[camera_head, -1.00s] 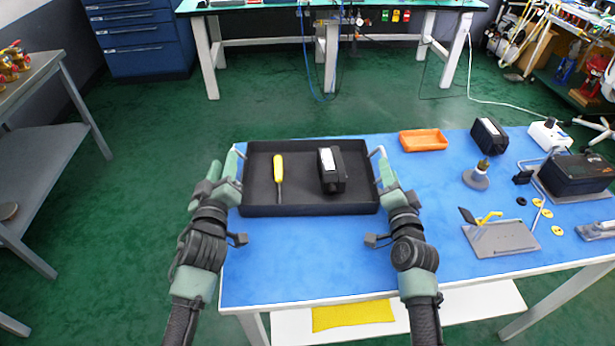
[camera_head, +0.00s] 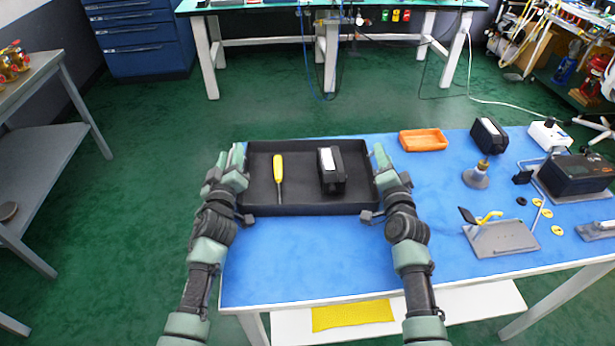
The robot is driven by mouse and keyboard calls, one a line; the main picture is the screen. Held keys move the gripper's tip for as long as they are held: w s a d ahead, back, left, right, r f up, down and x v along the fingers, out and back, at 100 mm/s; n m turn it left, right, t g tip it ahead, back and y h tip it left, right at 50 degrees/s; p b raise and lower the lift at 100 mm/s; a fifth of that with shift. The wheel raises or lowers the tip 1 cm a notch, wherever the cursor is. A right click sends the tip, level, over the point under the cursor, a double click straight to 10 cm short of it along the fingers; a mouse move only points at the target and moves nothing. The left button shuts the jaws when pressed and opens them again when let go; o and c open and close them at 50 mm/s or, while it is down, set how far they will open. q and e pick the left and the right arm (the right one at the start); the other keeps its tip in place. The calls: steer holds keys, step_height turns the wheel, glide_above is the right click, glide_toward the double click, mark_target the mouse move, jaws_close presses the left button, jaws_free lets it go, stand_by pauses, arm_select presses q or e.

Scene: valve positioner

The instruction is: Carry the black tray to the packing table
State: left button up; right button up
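The black tray (camera_head: 310,209) lies flat on the blue-topped table, near its left end. A yellow-handled screwdriver (camera_head: 278,170) and a black box with a white label (camera_head: 332,172) lie inside it. My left gripper (camera_head: 238,158) is at the tray's left side wall and my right gripper (camera_head: 381,158) is at its right side wall. The tray's side handles are mostly hidden behind the fingers. I cannot tell whether either gripper is closed on a handle. Nothing in view is clearly marked as the packing table.
An orange bin (camera_head: 423,140), a black device (camera_head: 488,136) and several fixtures stand on the blue table (camera_head: 300,262), right of the tray. A grey bench (camera_head: 40,75) stands at left and a green-topped bench (camera_head: 260,6) at the back. Open green floor (camera_head: 150,200) lies between.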

arm_select(q)
jaws_close()
arm_select(e)
jaws_close()
arm_select(q)
steer(key=shift+d, duration=0.1)
arm_select(e)
steer(key=shift+a+r, duration=0.1)
steer(key=shift+r, duration=0.05)
stand_by(0.7)
arm_select(q)
steer(key=shift+r, duration=0.25)
arm_select(e)
steer(key=shift+w+r, duration=0.1)
steer(key=shift+r, duration=0.15)
